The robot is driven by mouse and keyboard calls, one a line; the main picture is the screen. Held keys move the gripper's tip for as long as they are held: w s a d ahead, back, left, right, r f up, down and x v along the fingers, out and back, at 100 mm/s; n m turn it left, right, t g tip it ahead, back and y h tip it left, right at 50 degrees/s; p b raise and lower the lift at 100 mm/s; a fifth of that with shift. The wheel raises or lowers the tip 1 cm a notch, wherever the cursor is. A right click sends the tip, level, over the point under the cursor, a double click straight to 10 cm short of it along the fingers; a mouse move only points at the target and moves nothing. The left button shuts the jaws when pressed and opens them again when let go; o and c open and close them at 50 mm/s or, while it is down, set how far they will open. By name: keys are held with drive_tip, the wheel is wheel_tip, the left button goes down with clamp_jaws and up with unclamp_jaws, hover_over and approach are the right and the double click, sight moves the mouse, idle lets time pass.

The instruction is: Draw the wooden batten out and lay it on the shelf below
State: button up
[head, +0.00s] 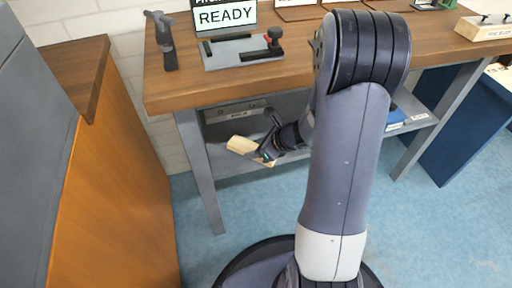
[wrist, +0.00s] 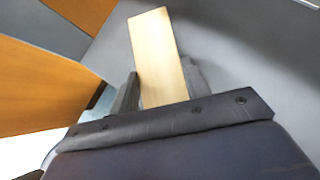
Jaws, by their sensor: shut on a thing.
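The wooden batten (wrist: 158,58) is a pale flat piece of wood. In the wrist view it sticks out between the two fingers of my gripper (wrist: 158,95), which is shut on it. In the head view the batten (head: 243,146) shows at the left end of my gripper (head: 264,156), under the workbench top, close to the front of the lower shelf (head: 228,154). Part of the batten is hidden by the gripper. I cannot tell whether it touches the shelf.
The workbench (head: 180,92) stands above, with a grey fixture (head: 243,51), a dark hand tool (head: 161,40) and a READY screen (head: 225,17) on it. A grey bin (head: 236,112) and blue items (head: 394,122) sit under it. An orange-sided cabinet (head: 115,185) stands at left.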

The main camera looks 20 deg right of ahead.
drive_tip(key=shift+f+b, duration=0.55)
drive_tip(key=shift+f, duration=0.05)
drive_tip(key=o, duration=1.2)
drive_tip(key=p+v, duration=0.4)
drive_tip(key=v, duration=0.5)
drive_tip(key=shift+s+d+r+p, duration=0.1)
drive_tip(key=shift+d+r+p, duration=0.05)
drive_tip(key=shift+r+p, duration=0.25)
drive_tip(key=shift+s+d+r, duration=0.3)
drive_tip(key=shift+s, duration=0.05)
